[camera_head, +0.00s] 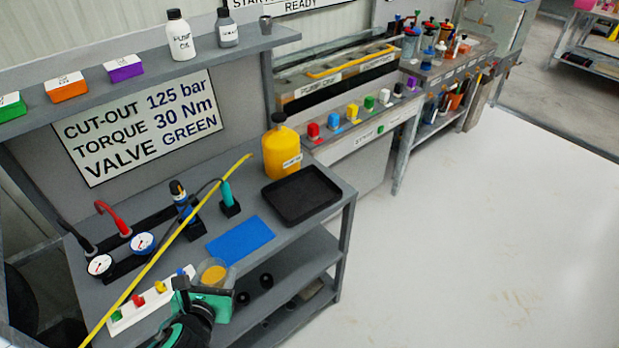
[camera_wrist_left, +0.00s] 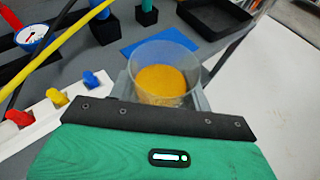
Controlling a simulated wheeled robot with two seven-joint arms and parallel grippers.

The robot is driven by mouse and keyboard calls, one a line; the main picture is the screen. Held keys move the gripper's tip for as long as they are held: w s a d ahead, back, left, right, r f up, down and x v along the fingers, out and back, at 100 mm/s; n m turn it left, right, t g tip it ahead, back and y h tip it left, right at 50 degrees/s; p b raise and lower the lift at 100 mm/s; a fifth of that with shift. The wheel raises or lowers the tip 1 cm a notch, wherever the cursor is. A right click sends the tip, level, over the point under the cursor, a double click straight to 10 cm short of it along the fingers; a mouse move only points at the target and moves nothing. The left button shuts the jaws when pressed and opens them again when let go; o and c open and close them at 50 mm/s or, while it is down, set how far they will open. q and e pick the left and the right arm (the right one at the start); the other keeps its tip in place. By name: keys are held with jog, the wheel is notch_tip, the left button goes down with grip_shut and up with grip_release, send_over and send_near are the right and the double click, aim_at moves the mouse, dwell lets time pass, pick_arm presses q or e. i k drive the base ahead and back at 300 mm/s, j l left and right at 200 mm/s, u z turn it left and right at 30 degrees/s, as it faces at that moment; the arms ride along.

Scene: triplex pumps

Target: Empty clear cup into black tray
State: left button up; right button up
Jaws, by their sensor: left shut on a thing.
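The clear cup (camera_head: 215,270) holds an orange-yellow content and is at the front of the grey bench. It also shows in the left wrist view (camera_wrist_left: 164,80), upright with the content low inside it. My left gripper (camera_head: 211,290) is shut on the cup; its fingers sit on both sides of it. The black tray (camera_head: 302,196) lies at the right end of the bench, behind and to the right of the cup. The tray looks empty, and its near corner shows in the wrist view (camera_wrist_left: 285,25). My right gripper is not in view.
A blue mat (camera_head: 240,238) lies between cup and tray. A yellow jug (camera_head: 281,150) stands behind the tray. A white strip with coloured valves (camera_head: 150,305) is left of the cup. A yellow rod (camera_head: 165,247) and pressure gauges (camera_head: 142,243) are further left.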

aim_at(296, 197)
jog(key=i+l+u, duration=0.1)
jog(key=i+l, duration=0.15)
jog(key=i+l+u, duration=0.1)
jog(key=l, duration=0.4)
jog(key=i+l+u, duration=0.1)
jog(key=i+l, duration=0.2)
jog(key=l, duration=0.1)
